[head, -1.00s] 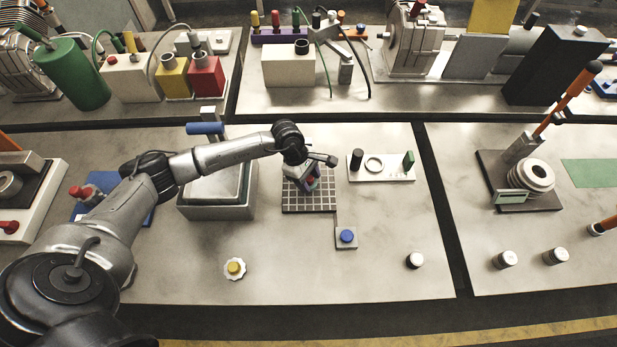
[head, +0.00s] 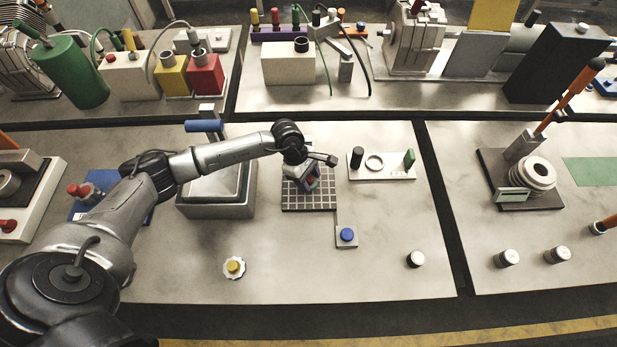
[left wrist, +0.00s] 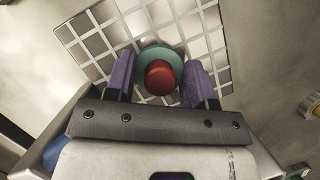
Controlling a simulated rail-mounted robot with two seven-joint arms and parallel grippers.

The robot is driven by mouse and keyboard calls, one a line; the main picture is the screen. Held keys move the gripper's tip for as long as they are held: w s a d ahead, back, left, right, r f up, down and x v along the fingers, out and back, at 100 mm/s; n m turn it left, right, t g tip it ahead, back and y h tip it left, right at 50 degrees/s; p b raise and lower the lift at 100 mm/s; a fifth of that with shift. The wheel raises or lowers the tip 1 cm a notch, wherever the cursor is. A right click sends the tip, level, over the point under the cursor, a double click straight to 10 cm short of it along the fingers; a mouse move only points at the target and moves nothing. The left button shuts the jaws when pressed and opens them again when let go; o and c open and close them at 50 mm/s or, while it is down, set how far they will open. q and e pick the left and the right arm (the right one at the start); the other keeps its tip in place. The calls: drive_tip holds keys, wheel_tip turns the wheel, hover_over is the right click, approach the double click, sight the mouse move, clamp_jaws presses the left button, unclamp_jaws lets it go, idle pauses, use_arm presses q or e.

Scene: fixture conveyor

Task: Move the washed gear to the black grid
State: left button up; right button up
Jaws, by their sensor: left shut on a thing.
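A gear with a teal body and red knob (left wrist: 160,76) sits between the purple fingers of my left gripper (left wrist: 160,64) in the left wrist view. My left gripper is shut on it. In the head view my left gripper (head: 307,181) is over the back part of the black grid (head: 309,203), with the red of the gear (head: 310,181) just showing. The grid lies under the gear in the left wrist view (left wrist: 95,48). I cannot tell whether the gear touches the grid. My right gripper is not in view.
A grey basin (head: 216,211) stands left of the grid. A white fixture plate (head: 383,174) with pegs is to its right. A blue button (head: 347,235) is in front, and a white gear with a yellow knob (head: 234,267) lies front left. The table front is mostly clear.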

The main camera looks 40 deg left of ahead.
use_arm(q)
drive_tip(key=shift+f, duration=0.15)
drive_tip(key=o, duration=1.1)
